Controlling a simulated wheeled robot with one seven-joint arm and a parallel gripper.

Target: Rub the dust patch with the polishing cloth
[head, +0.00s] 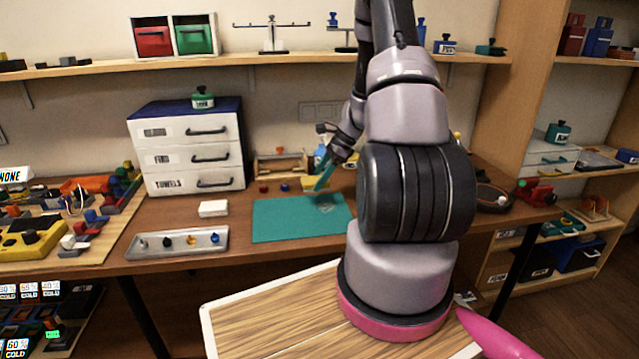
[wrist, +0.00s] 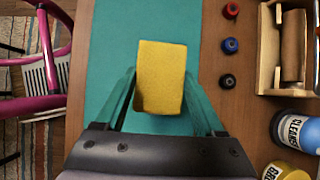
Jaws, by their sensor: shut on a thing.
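A yellow, thick, pad-like block, which I take for the polishing cloth (wrist: 161,75), is between the two teal fingers of my gripper (wrist: 158,95). My gripper is shut on it. In the head view my gripper (head: 320,184) is over the back of the teal mat (head: 280,222), and a bit of yellow shows by the fingertips. I cannot tell whether the cloth touches the mat. A faint greyish dust patch (head: 325,207) lies on the mat's right part, in front of my gripper. I cannot make out the patch in the wrist view.
Small red, blue and black pots (wrist: 230,46) stand right of the mat. Beyond them are a wooden roll holder (wrist: 284,50) and a cleaner bottle (wrist: 296,130). A white block (head: 213,208), a metal tray (head: 181,243) and a drawer cabinet (head: 187,147) stand left of the mat.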

